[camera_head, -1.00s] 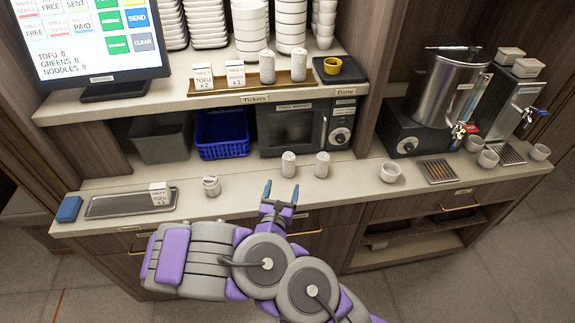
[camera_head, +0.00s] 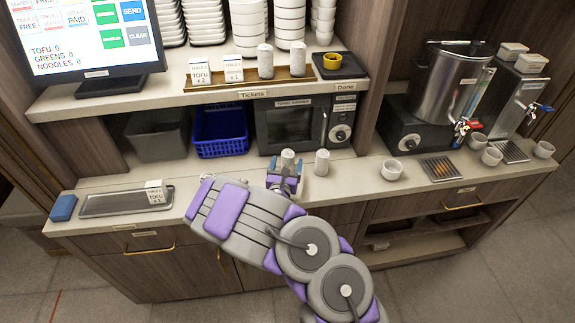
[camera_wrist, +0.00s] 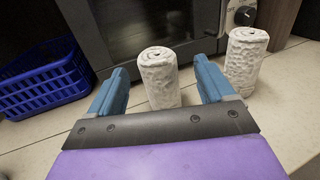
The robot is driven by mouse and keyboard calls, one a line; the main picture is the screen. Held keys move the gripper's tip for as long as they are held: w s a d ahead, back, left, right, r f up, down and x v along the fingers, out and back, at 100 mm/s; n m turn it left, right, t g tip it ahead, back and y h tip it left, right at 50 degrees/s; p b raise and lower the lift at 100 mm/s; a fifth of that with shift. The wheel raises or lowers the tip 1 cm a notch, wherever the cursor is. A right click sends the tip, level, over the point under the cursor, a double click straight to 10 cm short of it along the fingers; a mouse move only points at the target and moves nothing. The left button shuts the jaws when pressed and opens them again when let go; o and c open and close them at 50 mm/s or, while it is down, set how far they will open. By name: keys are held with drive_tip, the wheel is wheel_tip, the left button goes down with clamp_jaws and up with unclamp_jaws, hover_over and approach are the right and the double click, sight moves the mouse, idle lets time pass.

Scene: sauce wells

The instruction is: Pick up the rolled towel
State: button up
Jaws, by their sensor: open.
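A white, textured rolled towel (camera_head: 288,157) stands upright on the counter in front of the microwave. It also shows in the wrist view (camera_wrist: 158,80), between and slightly beyond my two blue fingers. My gripper (camera_head: 284,174) is open, one finger to each side of this towel; I cannot tell if either touches it. A second rolled towel (camera_head: 322,162) stands upright to the right. In the wrist view this second towel (camera_wrist: 246,62) is outside the right finger. The lower part of the first towel is hidden by my gripper.
The microwave (camera_head: 291,125) is close behind the towels, with a blue basket (camera_head: 220,130) to its left. A metal tray (camera_head: 108,203) with a ticket block lies left. Two more white rolls stand on the shelf above.

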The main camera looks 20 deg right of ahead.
sight(289, 152)
drive_tip(key=b+x, duration=0.1)
drive_tip(key=x, duration=0.4)
drive_tip(key=shift+w+f+b, duration=0.1)
drive_tip(key=shift+w+b, duration=0.1)
drive_tip(key=shift+b, duration=0.2)
drive_tip(key=shift+w+d, duration=0.25)
drive_tip(key=shift+w, duration=0.15)
drive_tip(key=shift+c, duration=0.5)
drive_tip(key=c, duration=1)
drive_tip(key=shift+o, duration=0.2)
